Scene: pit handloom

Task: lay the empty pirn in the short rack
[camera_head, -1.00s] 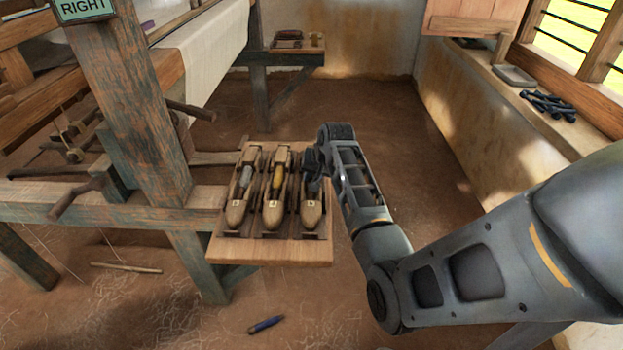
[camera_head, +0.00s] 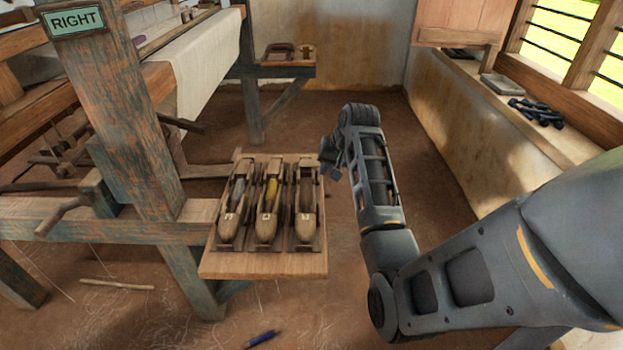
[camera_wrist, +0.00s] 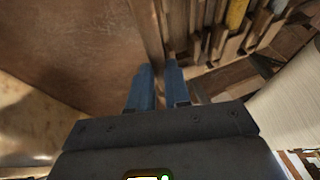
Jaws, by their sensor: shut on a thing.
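My gripper (camera_head: 328,162) is raised just right of the shuttle board, clear of it. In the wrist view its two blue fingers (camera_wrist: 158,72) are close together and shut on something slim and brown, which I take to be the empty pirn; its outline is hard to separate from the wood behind. In the head view the pirn is hidden by my gripper. I cannot surely pick out the short rack; small wooden holders (camera_head: 280,51) stand on the far shelf.
Three wooden shuttles lie on the board: the left (camera_head: 234,205) with a grey pirn, the middle (camera_head: 268,205) with a yellow one, the right (camera_head: 305,205) with a dark brown well. The loom post (camera_head: 110,110) stands left. Dark tools (camera_head: 537,111) lie on the sill. The floor ahead is open.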

